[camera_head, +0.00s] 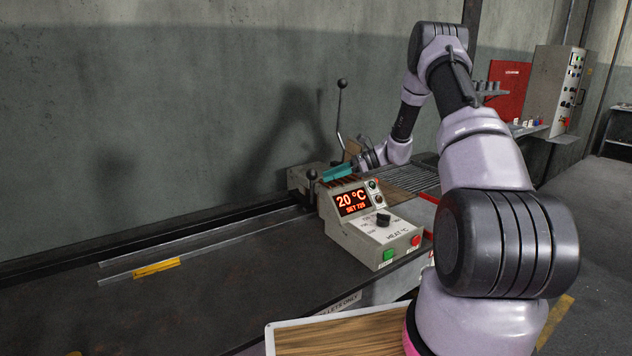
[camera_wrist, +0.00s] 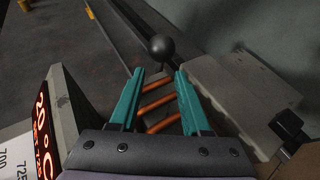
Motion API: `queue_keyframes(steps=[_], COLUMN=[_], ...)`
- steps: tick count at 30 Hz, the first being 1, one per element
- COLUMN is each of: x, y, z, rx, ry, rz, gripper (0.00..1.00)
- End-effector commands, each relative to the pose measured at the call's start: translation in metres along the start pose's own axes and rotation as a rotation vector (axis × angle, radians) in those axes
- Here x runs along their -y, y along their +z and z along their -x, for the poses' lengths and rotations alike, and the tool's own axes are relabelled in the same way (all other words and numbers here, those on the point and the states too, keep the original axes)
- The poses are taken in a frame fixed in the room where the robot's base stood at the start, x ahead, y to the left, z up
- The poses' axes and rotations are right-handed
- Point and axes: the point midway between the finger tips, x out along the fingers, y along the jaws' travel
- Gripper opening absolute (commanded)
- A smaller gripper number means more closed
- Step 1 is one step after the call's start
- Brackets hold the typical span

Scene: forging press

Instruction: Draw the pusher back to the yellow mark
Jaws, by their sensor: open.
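The pusher's upright handle has a black ball knob (camera_head: 311,175) and stands at the right end of the long rails. The knob also shows in the wrist view (camera_wrist: 161,47), just beyond and between my fingertips. My gripper (camera_wrist: 161,74) is open with teal fingers, and nothing is between its tips. In the head view my gripper (camera_head: 326,176) is just right of the knob, apart from it. The yellow mark (camera_head: 157,267) lies along the rails far to the left of the pusher. The pusher's lower part is mostly hidden.
The heater box (camera_head: 378,228) reading 20 °C stands close in front of my gripper. A tall lever (camera_head: 341,105) with a black knob rises behind. Copper-coloured bars (camera_wrist: 160,108) show beneath my fingers. The bench along the rails to the left is clear. The wall is behind.

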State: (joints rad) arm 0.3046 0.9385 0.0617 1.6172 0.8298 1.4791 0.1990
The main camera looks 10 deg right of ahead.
Motion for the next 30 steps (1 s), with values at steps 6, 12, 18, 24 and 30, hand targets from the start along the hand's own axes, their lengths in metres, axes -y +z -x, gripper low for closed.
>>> queue_keyframes(steps=[6, 12, 18, 24, 30], x=[0.000, 0.000, 0.000, 0.000, 0.000], y=[0.000, 0.000, 0.000, 0.000, 0.001], z=[-0.037, -0.052, -0.054, -0.054, -0.054], rx=[-0.001, -0.001, -0.001, -0.001, 0.000], ry=[0.001, 0.000, -0.001, 0.000, 0.000], rz=[0.001, 0.001, 0.001, 0.001, 0.001], gripper=[0.47, 0.47, 0.47, 0.05, 0.00])
